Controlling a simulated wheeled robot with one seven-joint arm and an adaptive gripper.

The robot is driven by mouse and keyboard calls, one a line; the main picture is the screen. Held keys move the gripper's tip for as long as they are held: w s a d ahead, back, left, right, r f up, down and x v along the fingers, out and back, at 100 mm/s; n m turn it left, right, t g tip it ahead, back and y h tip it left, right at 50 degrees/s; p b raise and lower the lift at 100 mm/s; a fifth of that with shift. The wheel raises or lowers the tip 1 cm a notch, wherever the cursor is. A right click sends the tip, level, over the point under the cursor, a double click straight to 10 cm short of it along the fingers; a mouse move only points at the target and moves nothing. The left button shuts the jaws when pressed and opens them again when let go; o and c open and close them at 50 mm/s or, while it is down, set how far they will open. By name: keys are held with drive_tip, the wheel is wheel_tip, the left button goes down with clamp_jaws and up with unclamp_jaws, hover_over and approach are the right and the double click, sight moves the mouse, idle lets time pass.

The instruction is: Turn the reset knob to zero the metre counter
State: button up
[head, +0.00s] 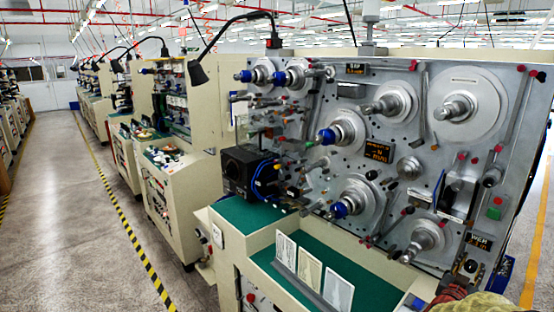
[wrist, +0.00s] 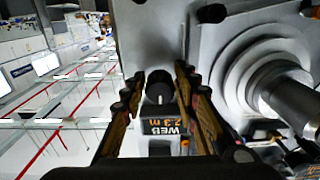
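The reset knob (wrist: 158,90) is black and round with a pale pointer line, on the grey panel in the wrist view.
A large grey spindle hub (wrist: 285,92) stands out from the panel at the right of the wrist view. In the head view several spindles surround a central display (head: 377,151). A green work shelf (head: 350,258) with a card rack (head: 305,285) lies below the panel.

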drive_tip(key=c, duration=0.6)
drive_tip(key=shift+c, duration=0.2)
